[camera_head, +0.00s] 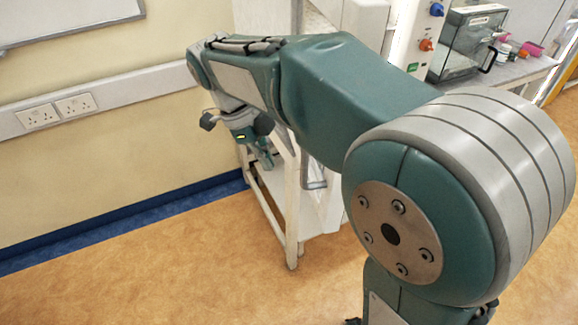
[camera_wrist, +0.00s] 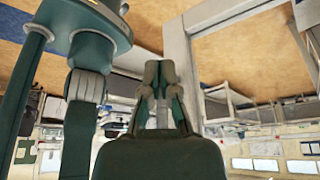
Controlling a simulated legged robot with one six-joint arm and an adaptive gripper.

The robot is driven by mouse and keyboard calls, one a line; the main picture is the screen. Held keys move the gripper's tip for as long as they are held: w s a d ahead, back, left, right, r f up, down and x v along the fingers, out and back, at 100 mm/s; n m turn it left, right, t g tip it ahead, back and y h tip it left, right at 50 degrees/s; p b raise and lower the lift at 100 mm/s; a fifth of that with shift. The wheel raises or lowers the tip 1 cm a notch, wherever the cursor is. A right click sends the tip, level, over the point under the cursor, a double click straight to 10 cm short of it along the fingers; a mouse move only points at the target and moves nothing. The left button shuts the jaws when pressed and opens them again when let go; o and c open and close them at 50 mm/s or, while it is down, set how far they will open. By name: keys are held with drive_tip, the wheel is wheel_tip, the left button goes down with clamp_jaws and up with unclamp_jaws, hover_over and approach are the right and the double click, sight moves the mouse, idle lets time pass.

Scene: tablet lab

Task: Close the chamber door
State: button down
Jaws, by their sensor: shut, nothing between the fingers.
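A chamber with clear walls (camera_head: 462,45) stands on the bench at the upper right of the head view. A dark handle (camera_head: 490,58) is on its right side; I cannot tell whether its door is open. A white cabinet (camera_head: 360,20) stands behind my arm, which hides much of it. I cannot tell which of these bears the task's door. My gripper (camera_head: 267,160) points down beside a white framed stand, well left of the clear chamber. In the wrist view, its fingers (camera_wrist: 160,72) are shut and empty, near a pale upright post (camera_wrist: 181,60).
The white stand (camera_head: 292,225) has legs and a grey bar-shaped bracket (camera_head: 315,185). Wall sockets (camera_head: 57,110) are at the left. Bottles and a pink item (camera_head: 531,48) lie on the right bench (camera_head: 515,72). The floor (camera_head: 150,270) at the front left is clear.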

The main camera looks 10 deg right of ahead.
drive_tip(key=shift+s+d+f, duration=0.2)
drive_tip(key=shift+s+d, duration=0.4)
drive_tip(key=shift+d, duration=0.35)
drive_tip(key=shift+s+d+f, duration=0.2)
drive_tip(key=shift+s+d, duration=0.35)
drive_tip(key=shift+d, duration=0.35)
drive_tip(key=shift+d, duration=0.15)
